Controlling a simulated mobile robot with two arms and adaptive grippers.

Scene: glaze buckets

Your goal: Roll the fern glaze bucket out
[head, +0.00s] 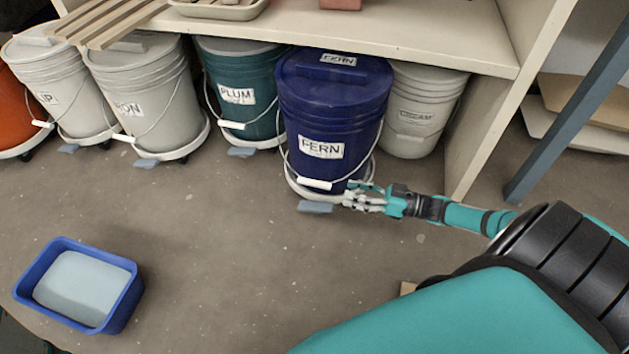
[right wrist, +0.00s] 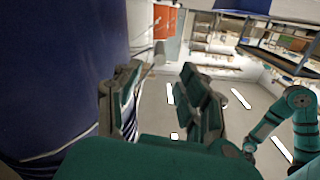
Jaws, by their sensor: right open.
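The fern glaze bucket (head: 335,105) is dark blue with a white FERN label and a lid label. It stands upright on a white wheeled dolly (head: 300,190) at the front edge under the shelf, with a grey-blue pedal (head: 315,207) at the dolly's front. Its wire handle with a white grip (head: 314,184) hangs down at the front. My right gripper (head: 360,196) is open at the bucket's lower right, close to the dolly rim. In the right wrist view the blue bucket wall (right wrist: 60,70) fills the left side beside my open fingers (right wrist: 165,105). Contact cannot be told.
A teal PLUM bucket (head: 238,75) stands left of it, a grey CREAM bucket (head: 420,110) behind right. Further left are pale buckets (head: 150,90) and an orange one (head: 12,110). A shelf upright (head: 480,135) stands right. A blue tub (head: 125,300) sits on otherwise open floor.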

